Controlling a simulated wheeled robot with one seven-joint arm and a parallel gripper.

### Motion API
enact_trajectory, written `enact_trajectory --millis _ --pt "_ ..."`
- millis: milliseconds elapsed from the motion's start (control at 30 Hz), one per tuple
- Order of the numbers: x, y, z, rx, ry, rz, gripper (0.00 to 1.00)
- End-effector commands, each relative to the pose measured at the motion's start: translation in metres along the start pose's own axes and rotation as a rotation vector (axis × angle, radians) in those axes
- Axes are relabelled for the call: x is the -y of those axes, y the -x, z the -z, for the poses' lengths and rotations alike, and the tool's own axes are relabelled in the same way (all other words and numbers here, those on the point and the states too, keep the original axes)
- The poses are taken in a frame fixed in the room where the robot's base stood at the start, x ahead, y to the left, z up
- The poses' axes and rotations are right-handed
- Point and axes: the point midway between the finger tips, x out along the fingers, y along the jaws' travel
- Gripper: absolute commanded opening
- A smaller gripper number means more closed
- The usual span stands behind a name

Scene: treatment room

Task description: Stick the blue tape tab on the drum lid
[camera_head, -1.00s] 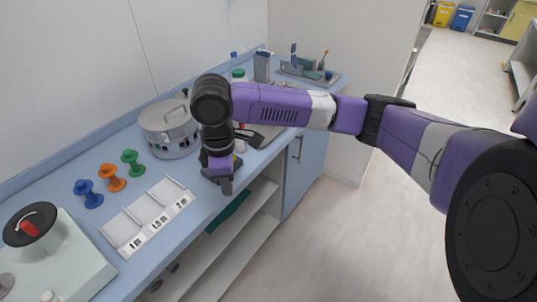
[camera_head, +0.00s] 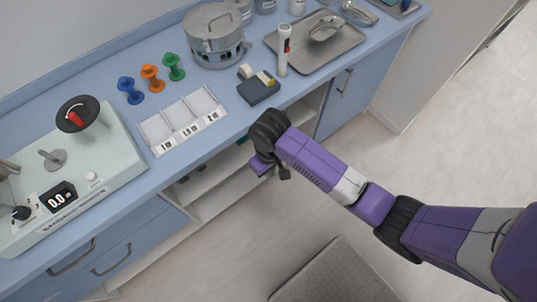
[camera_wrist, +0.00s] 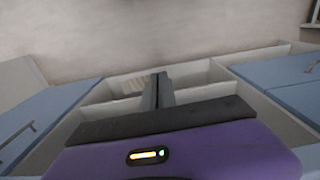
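The drum (camera_head: 217,47) is a round metal pot with side openings, standing at the back of the blue counter. Its lid (camera_head: 212,18) is on and has a handle. A dark tape dispenser (camera_head: 259,92) with a pale roll and a yellow part sits at the counter's front, right of the white tray. I cannot make out a blue tape tab in any view. My gripper (camera_head: 284,174) is off the counter's front edge, low over the open shelves. In the wrist view its two dark fingers (camera_wrist: 158,91) are together, with nothing visible between them.
Blue, orange and green knobbed pieces (camera_head: 150,78) stand left of the drum, behind a white compartment tray (camera_head: 184,122). A pale machine (camera_head: 75,160) fills the left. A white-and-red upright stick (camera_head: 283,50) and metal tray (camera_head: 335,52) stand right. The floor in front is clear near a grey mat (camera_head: 335,275).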

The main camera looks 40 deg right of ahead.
Motion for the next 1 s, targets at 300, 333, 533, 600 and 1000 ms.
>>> enact_trajectory --millis 300,333,533,600,1000 --pt "0.014 -0.003 -0.005 0.000 0.003 0.003 0.00" --pt "0.014 -0.003 -0.005 0.000 0.004 0.003 0.00" --pt "0.019 -0.002 -0.005 0.000 0.009 0.001 0.00" --pt "0.021 -0.002 -0.005 0.000 0.010 0.001 0.00" --pt "0.022 -0.001 -0.005 0.000 0.008 0.002 0.00"
